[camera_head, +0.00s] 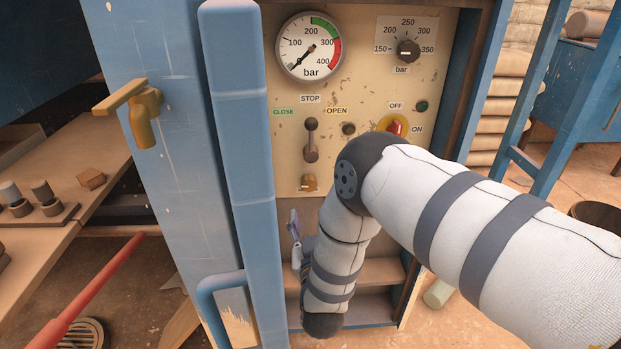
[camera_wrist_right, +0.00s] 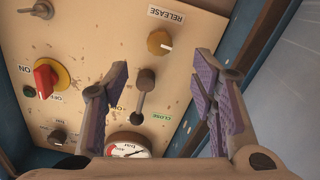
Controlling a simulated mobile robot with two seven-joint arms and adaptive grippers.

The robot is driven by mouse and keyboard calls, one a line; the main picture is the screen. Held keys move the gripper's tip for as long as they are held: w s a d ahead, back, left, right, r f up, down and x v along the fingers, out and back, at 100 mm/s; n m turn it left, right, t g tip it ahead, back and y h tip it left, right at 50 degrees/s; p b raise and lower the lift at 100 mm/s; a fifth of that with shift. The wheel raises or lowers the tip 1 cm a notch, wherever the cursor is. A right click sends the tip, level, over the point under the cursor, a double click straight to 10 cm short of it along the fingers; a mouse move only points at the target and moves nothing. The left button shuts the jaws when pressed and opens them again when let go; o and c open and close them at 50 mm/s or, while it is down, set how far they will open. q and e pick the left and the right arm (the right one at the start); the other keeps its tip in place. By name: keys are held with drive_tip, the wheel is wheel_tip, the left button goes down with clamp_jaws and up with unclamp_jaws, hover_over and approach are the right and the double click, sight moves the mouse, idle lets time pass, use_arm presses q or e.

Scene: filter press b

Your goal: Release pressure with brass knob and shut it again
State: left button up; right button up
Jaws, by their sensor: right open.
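The brass knob (camera_head: 308,183) is low on the cream control panel (camera_head: 286,152), below the black lever (camera_head: 311,139). In the right wrist view the brass knob (camera_wrist_right: 159,42) shows beside the RELEASE label (camera_wrist_right: 164,14), with the panel turned upside down. My right gripper (camera_wrist_right: 162,70) is open and empty; the knob appears between and beyond its purple-padded fingertips, apart from them. In the head view one finger of the right gripper (camera_head: 294,223) shows below the knob, the rest hidden by my forearm. The pressure gauge (camera_head: 309,46) needle points to its low end. My left gripper is not seen.
The blue cabinet door (camera_head: 238,150) stands open left of the panel. A red switch (camera_head: 394,127) is partly hidden by my right arm. A pressure dial (camera_head: 408,51) is at upper right. A brass tap (camera_head: 145,110) sticks out at left.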

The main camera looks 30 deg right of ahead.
sight(310, 187)
drive_tip(key=shift+m, duration=0.5)
drive_tip(key=b+x, duration=0.2)
drive_tip(key=x, duration=0.8)
drive_tip(key=shift+w+d+f, duration=0.15)
drive_tip(key=shift+w+d, duration=0.05)
drive_tip(key=shift+w, duration=0.1)
drive_tip(key=shift+w+d, duration=0.25)
drive_tip(key=shift+w, duration=0.35)
drive_tip(key=c, duration=1.1)
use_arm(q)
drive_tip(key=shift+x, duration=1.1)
use_arm(e)
drive_tip(key=shift+c, duration=0.2)
